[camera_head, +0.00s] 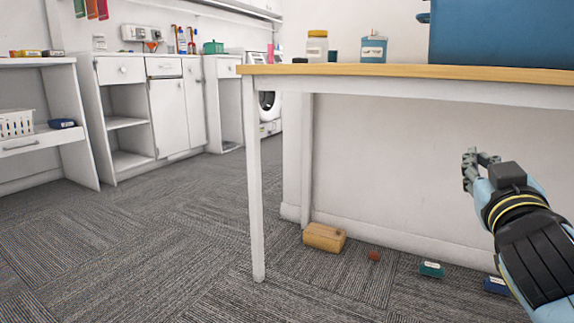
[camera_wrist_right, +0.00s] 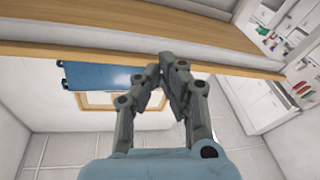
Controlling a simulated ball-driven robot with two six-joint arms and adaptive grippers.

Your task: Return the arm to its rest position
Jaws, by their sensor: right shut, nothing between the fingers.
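My right gripper (camera_head: 470,172) is raised at the right side of the head view, in front of the white wall and below the level of the wooden tabletop. Its fingers are shut with nothing between them. In the right wrist view the closed fingertips (camera_wrist_right: 160,72) meet near the middle, in front of the table's edge. My left gripper does not show in either view.
A table with a wooden top (camera_head: 400,70) stands close, its white leg (camera_head: 254,180) left of the arm. A blue container (camera_head: 500,35) and bottles stand on it. A wooden block (camera_head: 324,237) and small boxes lie on the carpet below. Open carpet (camera_head: 150,240) spreads at left.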

